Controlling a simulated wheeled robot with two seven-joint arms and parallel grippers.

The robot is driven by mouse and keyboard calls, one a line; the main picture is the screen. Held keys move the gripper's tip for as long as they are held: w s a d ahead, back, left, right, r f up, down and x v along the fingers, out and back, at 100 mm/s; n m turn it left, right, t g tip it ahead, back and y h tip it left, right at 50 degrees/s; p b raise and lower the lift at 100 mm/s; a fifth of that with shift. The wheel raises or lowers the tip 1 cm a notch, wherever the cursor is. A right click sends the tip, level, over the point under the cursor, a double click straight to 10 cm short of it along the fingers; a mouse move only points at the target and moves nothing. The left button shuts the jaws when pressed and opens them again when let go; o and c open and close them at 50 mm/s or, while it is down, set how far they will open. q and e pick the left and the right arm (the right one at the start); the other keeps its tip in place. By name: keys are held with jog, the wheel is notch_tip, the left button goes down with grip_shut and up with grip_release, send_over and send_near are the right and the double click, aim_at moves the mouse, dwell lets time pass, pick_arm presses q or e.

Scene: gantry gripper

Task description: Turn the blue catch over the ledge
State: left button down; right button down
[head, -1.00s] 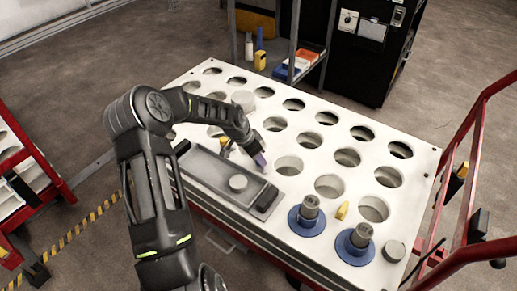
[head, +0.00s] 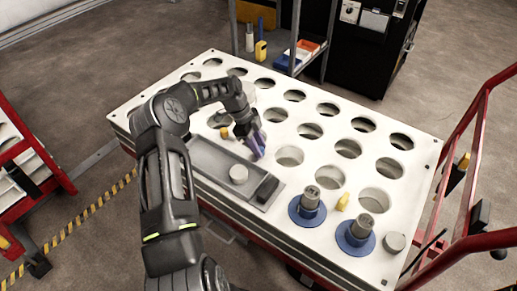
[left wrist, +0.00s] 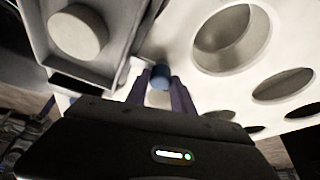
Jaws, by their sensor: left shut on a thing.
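My left gripper (head: 259,150) points down beside the right long side of the grey tray (head: 205,158) on the white table. In the left wrist view its two purple fingers (left wrist: 160,82) are shut on the small blue catch (left wrist: 160,74). A pale piece touches or sits close to the left of the catch in that view; I cannot tell whether it is the ledge. In the head view the fingers hide the catch, so its angle is unclear. My right gripper is not in view.
The white table (head: 293,188) has many round holes. A grey round knob (head: 238,174) stands on the tray. Two blue discs with grey posts (head: 308,207) and a yellow piece (head: 343,201) stand toward the front right. A red rail (head: 462,185) runs along the right.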

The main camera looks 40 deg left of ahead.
pick_arm(q)
jog(key=shift+m, duration=0.5)
jog(key=c, duration=1.1)
grip_release()
jog(key=w+p+v, duration=0.1)
jog(key=v, duration=0.6)
jog(key=shift+s+a+r, duration=0.2)
jog(key=shift+s+r, duration=0.15)
jog(key=shift+s+g, duration=0.1)
jog(key=shift+g, duration=0.2)
